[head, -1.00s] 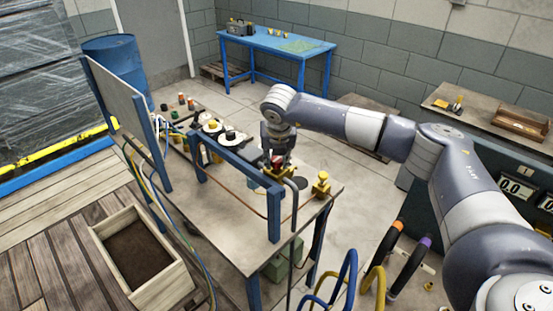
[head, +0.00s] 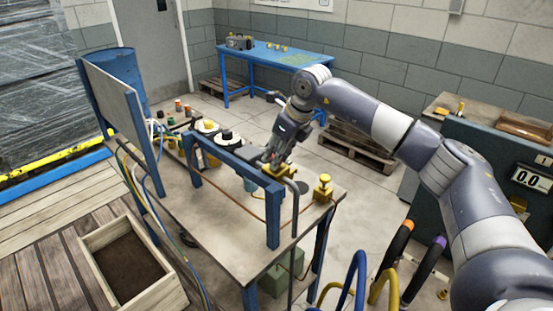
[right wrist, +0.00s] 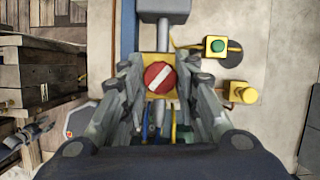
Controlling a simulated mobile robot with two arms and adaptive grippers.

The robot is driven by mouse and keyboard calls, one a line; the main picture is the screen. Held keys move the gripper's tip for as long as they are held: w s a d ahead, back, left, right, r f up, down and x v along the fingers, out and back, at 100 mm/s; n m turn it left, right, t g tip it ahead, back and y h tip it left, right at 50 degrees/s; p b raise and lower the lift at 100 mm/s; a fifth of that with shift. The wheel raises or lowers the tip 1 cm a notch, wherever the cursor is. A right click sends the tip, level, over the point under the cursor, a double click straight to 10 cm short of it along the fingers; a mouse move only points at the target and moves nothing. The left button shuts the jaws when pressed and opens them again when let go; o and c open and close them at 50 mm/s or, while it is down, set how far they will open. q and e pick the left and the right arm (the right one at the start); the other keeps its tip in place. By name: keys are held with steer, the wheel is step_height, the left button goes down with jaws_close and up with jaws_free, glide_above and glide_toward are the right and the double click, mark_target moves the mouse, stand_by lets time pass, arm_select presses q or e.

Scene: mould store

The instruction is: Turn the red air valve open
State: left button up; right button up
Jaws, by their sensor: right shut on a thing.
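The red air valve (right wrist: 160,78) is a round red knob with a slanting white bar on a yellow square body in the right wrist view. The bar runs from lower left to upper right. My right gripper (right wrist: 161,92) has its fingers on both sides of the knob and is shut on it. In the head view the right gripper (head: 276,161) leans over the yellow valve body (head: 277,173) and hides the red knob. What looks like my left gripper (right wrist: 25,135) shows small at the lower left of the right wrist view; its fingers are unclear.
A blue frame (head: 232,170) stands beside the valve. A yellow post (head: 323,187) is near the right corner of the bench (head: 215,220). A green button (right wrist: 217,45) is close by. Blue and yellow hoses (head: 357,275) stand at the front.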

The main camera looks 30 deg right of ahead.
steer(key=n+y, duration=0.1)
steer(key=n, duration=0.2)
steer(key=shift+w+d+r+n+g, duration=0.1)
steer(key=shift+n+g, duration=0.3)
steer(key=shift+n+g+y+p, duration=0.5)
steer(key=shift+n+g, duration=0.2)
steer(key=shift+n, duration=1.2)
steer(key=shift+w+d, duration=0.1)
steer(key=o, duration=1)
steer(key=shift+o, duration=0.2)
steer(key=v, duration=1.2)
